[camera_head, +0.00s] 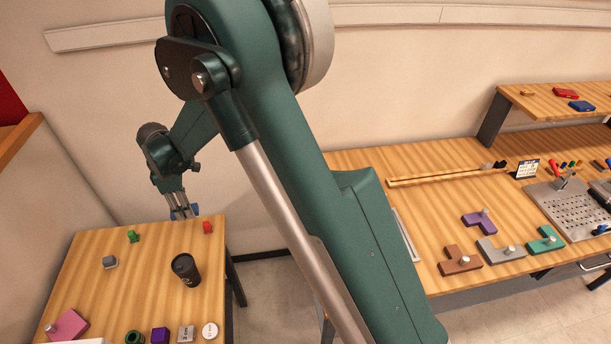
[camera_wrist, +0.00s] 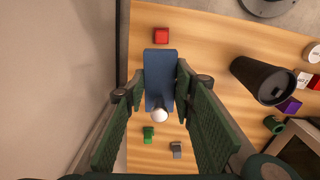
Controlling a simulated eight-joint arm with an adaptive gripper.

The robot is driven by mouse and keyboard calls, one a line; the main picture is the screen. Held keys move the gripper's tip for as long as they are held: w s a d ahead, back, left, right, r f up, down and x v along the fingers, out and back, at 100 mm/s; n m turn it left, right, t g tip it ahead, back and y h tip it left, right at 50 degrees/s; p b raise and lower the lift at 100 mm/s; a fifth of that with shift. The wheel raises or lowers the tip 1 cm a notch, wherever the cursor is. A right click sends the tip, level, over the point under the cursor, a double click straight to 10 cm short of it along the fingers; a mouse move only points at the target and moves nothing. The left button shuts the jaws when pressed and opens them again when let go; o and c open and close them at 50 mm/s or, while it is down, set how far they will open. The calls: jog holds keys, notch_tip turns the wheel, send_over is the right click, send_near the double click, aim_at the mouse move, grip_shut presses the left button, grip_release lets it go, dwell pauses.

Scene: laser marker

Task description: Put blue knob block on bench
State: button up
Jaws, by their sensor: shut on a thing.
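The blue knob block (camera_wrist: 160,68) with its pale round knob (camera_wrist: 160,115) is between the fingers of my gripper (camera_wrist: 160,92) in the wrist view. My gripper is shut on it. In the head view my gripper (camera_head: 182,212) is over the far part of the small left table (camera_head: 85,275), and only a bit of blue shows by the fingers. The block appears to be above the tabletop; the exact gap cannot be told. The wooden bench (camera_head: 365,162) is on the right, partly hidden by my arm.
A red block (camera_head: 207,227), green piece (camera_head: 132,236), grey block (camera_head: 110,262) and black cup (camera_head: 185,268) stand on the left table. The bench carries brown (camera_head: 460,261), grey (camera_head: 503,250), purple (camera_head: 480,221) and teal (camera_head: 546,240) knob blocks. A floor gap separates table and bench.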

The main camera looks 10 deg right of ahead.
jog(key=w+d+r, duration=0.1)
jog(key=w+d, duration=0.3)
jog(key=d, duration=0.9)
jog(key=w+d, duration=0.5)
jog(key=d, duration=0.9)
jog(key=w+d+r, duration=0.1)
jog(key=w+d, duration=0.3)
jog(key=d, duration=0.9)
jog(key=s+d+r+m, duration=0.1)
jog(key=s+d, duration=0.2)
jog(key=d, duration=1.6)
jog(key=s+d+r, duration=0.1)
jog(key=s+d, duration=0.2)
jog(key=d, duration=1.5)
jog(key=s+d, duration=0.6)
jog(key=d, duration=0.5)
jog(key=s+d, duration=0.7)
jog(key=d, duration=0.4)
jog(key=shift+r+p, duration=0.35)
jog(key=shift+r, duration=0.05)
jog(key=shift+f, duration=0.1)
jog(key=shift+f, duration=3.05)
jog(key=shift+f, duration=0.15)
